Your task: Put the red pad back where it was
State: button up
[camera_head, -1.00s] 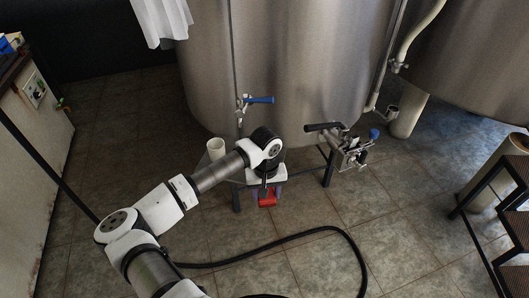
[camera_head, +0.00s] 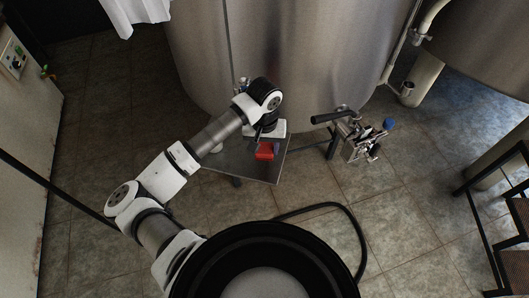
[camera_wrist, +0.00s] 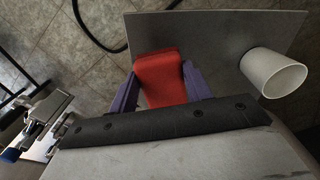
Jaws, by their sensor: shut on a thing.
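The red pad (camera_head: 265,151) is a small block held in my gripper (camera_head: 262,143), over the right part of a small grey table in front of the tank. In the wrist view the pad (camera_wrist: 160,78) sits between the two purple fingers of my gripper (camera_wrist: 161,88), with a finger on each side. The small table (camera_wrist: 220,30) lies behind and below the pad in that view. I cannot tell whether the pad touches the tabletop. The pad's lower part is hidden by a dark bar in the wrist view.
A white cup (camera_wrist: 275,72) stands on the table beside the pad; my arm hides it in the head view. A valve assembly (camera_head: 355,135) with a black handle sits right of the table. A black hose (camera_head: 345,225) lies on the floor. The steel tank (camera_head: 290,60) rises behind.

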aim_at(265, 148)
notch_tip(265, 148, down, 5)
jog(key=shift+f+p, duration=0.2)
jog(key=shift+p, duration=0.55)
jog(key=shift+f, duration=0.2)
jog(key=shift+f+b, duration=0.15)
jog(key=shift+b, duration=0.15)
jog(key=o, duration=0.9)
jog(key=shift+o, duration=0.2)
notch_tip(265, 148, up, 12)
jog(key=b, duration=0.3)
jog(key=shift+r, duration=0.2)
jog(key=shift+d, duration=0.1)
